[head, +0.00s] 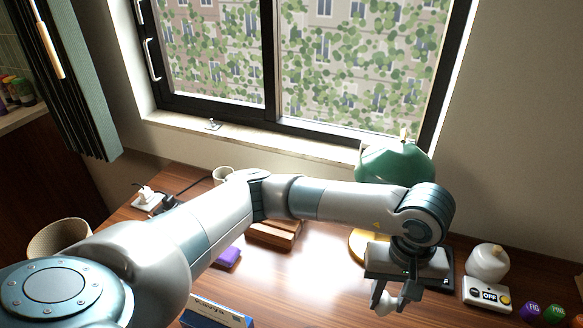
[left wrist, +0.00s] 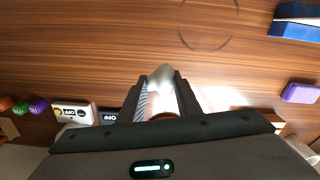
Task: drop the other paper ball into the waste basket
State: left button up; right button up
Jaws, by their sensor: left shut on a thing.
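My left gripper (head: 394,300) hangs over the right part of the wooden desk, fingers pointing down. It is shut on a crumpled whitish paper ball (left wrist: 161,78), which shows between the two fingers in the left wrist view. In the head view the ball is small and partly hidden by the fingers. The waste basket (head: 44,242), tan with an open top, is at the far left beside the desk, far from this gripper; my arm hides its lower right part. My right gripper is not in view.
A green-shaded lamp (head: 395,160) stands behind my left wrist. A purple block (head: 228,257), a blue box (head: 215,314) and a wooden stand (head: 275,235) lie under or near my arm.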

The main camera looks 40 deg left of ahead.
pick_arm(q)
jog(key=a+r+m, duration=0.3)
jog(key=a+m, duration=0.2)
jog(key=a, duration=0.8)
jog(key=shift+m, duration=0.3)
jog(key=shift+s, duration=0.15)
